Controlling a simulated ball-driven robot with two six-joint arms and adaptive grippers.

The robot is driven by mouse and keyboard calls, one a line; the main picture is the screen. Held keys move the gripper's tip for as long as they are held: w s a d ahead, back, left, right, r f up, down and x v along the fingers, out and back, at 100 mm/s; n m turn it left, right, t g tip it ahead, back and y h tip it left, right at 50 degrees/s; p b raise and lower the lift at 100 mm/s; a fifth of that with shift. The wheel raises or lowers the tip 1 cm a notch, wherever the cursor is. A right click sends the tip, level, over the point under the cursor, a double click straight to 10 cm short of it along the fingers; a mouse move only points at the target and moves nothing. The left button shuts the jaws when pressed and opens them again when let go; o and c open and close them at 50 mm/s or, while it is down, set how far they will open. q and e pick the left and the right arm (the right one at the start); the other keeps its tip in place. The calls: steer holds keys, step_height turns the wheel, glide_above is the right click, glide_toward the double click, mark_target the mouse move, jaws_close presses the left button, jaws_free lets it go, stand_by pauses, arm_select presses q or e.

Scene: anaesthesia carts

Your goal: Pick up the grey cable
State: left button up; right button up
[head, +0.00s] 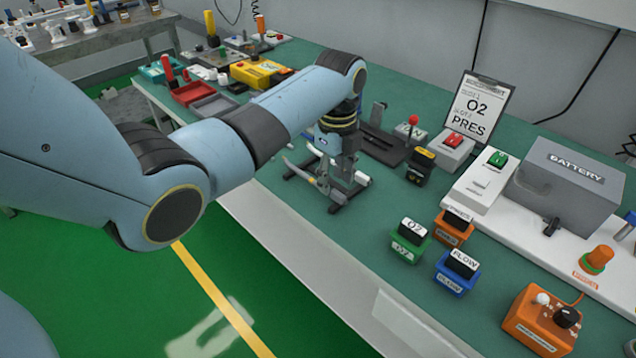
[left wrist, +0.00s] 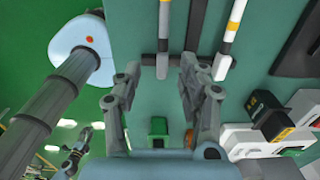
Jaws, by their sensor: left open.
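My left gripper (head: 337,186) hangs over a low dark rack near the front edge of the green bench. In the left wrist view it (left wrist: 158,72) is open, its two fingers apart. A slim white-and-grey rod-like piece (left wrist: 163,30) shows between and beyond the fingertips. A second pale piece with a yellow band (left wrist: 235,18) lies to its right. Both lie across the dark rack bar (left wrist: 180,59). I cannot tell which of these is the grey cable, or whether the fingers touch either. The gripper hides part of the rack in the head view.
Right of the rack stand a black-and-yellow block (head: 420,166), green (head: 409,243) and blue (head: 456,274) labelled blocks, and a grey battery box (head: 565,185). Red (head: 192,94) and grey trays lie farther back left. Bare green bench lies in front of the rack.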

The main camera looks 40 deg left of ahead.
mark_target(334, 191)
arm_select(q)
step_height(334, 191, down, 4)
steer(key=shift+w+r, duration=0.15)
steer(key=shift+r, duration=0.05)
steer(key=shift+c, duration=0.2)
jaws_close()
